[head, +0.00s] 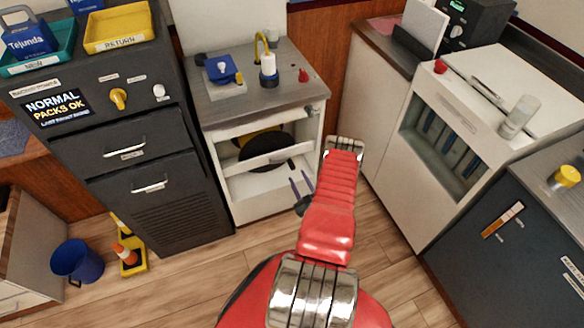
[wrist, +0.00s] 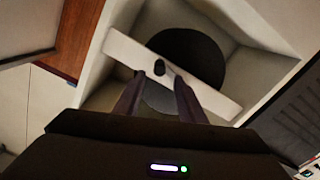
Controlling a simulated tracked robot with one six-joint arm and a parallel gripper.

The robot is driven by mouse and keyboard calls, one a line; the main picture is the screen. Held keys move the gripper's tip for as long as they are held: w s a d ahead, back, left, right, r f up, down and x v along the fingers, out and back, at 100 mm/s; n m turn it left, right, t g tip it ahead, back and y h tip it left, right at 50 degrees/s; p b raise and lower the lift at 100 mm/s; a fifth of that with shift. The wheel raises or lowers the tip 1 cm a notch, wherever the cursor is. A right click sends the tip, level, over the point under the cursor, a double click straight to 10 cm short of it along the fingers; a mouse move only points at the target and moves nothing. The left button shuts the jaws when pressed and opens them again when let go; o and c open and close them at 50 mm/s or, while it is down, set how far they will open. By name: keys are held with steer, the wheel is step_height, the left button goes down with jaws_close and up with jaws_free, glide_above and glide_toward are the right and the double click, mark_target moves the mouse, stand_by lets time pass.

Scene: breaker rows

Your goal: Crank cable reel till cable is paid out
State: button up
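The cable reel (head: 262,146) is a dark disc with some yellow at its left, inside an open-fronted white cabinet. In the wrist view the dark disc (wrist: 200,50) sits behind the pale bar (wrist: 125,48), and the knob (wrist: 159,68) stands out from the bar. My gripper (head: 301,178) is in front of the cabinet's lower right. Its fingers (wrist: 157,88) are apart, below the knob and roughly lined up with it.
The cabinet's grey top (head: 235,105) carries a blue device, a yellow hooked pipe and a red knob. A dark drawer unit (head: 165,190) stands left, a white machine (head: 440,150) right. A blue bucket (head: 77,262) and orange cone are far left. Wooden floor is clear ahead.

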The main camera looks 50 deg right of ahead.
mark_target(293, 169)
steer(key=x, duration=0.7)
steer(key=shift+w+d, duration=0.15)
steer(key=shift+w, duration=0.05)
steer(key=shift+c, duration=0.3)
jaws_close()
